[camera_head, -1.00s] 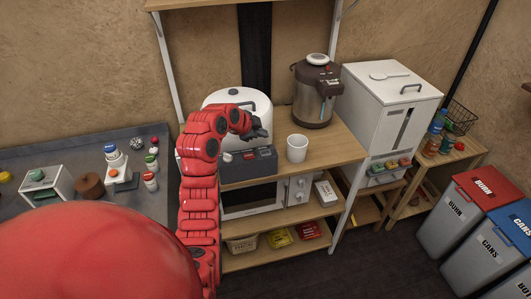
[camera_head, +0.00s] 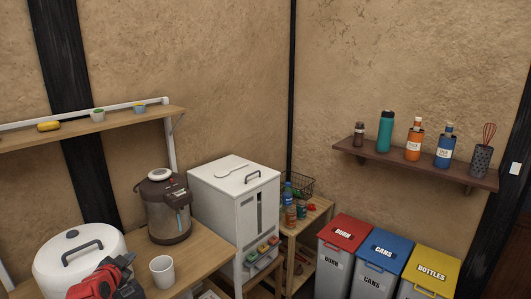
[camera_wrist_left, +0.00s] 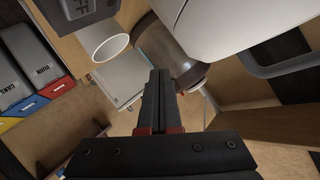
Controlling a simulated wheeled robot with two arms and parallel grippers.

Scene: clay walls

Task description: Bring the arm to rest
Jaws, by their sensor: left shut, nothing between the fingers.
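My left gripper (camera_head: 128,284) shows at the bottom left of the head view, red and black, in front of the white rice cooker (camera_head: 78,262). In the left wrist view its black fingers (camera_wrist_left: 160,85) are closed together with nothing between them. A white cup (camera_head: 162,272) stands on the wooden shelf top to the right of the gripper, apart from it. The cup also shows in the wrist view (camera_wrist_left: 108,46). My right gripper is not in either view.
A brown and steel hot-water pot (camera_head: 165,208) and a white rice dispenser (camera_head: 235,205) stand behind the cup. An upper shelf (camera_head: 85,128) hangs above. Red, blue and yellow-lidded bins (camera_head: 380,250) stand at the right, under a wall shelf (camera_head: 415,165) with bottles.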

